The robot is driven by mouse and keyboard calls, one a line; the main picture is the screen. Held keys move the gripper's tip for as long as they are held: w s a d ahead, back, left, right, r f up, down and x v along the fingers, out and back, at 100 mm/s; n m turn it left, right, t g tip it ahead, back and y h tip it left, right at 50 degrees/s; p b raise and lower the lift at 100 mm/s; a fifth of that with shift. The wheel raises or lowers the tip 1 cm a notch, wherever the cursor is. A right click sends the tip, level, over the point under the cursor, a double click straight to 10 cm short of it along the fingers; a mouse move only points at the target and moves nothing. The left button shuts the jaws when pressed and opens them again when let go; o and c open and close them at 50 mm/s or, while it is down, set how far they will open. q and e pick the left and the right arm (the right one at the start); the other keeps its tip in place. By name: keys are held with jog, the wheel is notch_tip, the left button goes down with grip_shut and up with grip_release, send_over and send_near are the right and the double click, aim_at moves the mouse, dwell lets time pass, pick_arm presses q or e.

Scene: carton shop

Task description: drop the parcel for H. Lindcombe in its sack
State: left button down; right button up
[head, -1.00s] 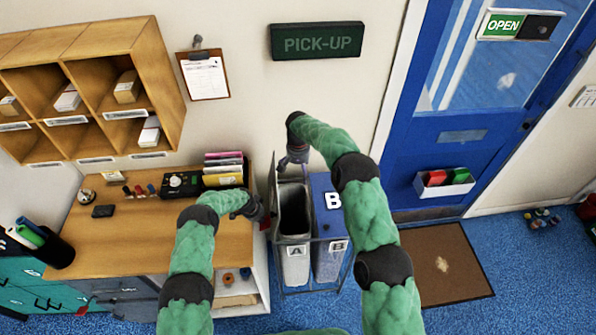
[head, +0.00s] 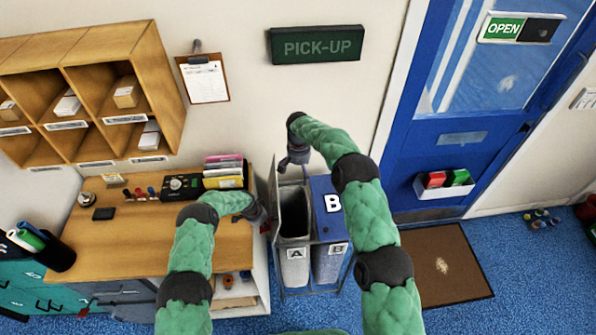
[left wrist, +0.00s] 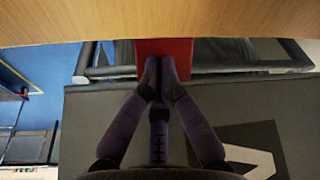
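My left gripper (head: 262,222) is at the right edge of the desk, beside open sack A (head: 294,222). In the left wrist view its fingers (left wrist: 161,72) are close together on a red parcel (left wrist: 165,47), which shows only in part; its label is not readable. The dark lid marked A (left wrist: 230,120) stands raised between this gripper and the sack mouth. Sack B (head: 330,262) stands right of A under a shut blue lid (head: 325,195). My right gripper (head: 295,162) hangs above the back of sack A, apart from the parcel; its fingers are too small to judge.
The wooden desk (head: 130,240) lies left of the sacks, with files (head: 223,172) at its back. Wall pigeonholes (head: 85,95) hold several small boxes. The sacks stand in a metal frame (head: 310,290). A brown mat (head: 445,265) lies right, before the blue door.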

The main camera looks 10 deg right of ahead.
pick_arm(q)
jog(key=shift+w+a+r+p, duration=0.1)
jog(key=shift+w+r+p, duration=0.05)
jog(key=shift+r, duration=0.35)
jog(key=shift+w+a+r+p, duration=0.1)
jog(key=shift+w+r+p, duration=0.05)
jog(key=shift+r, duration=0.35)
jog(key=shift+d+p+v, duration=0.2)
jog(key=shift+p+v, duration=0.25)
jog(key=shift+v, duration=0.6)
notch_tip(320, 180, up, 5)
jog(key=shift+w+r+p, duration=0.15)
jog(key=shift+r+p, duration=0.1)
jog(key=shift+p, duration=0.55)
jog(key=v, duration=1.2)
jog(key=shift+f, duration=0.1)
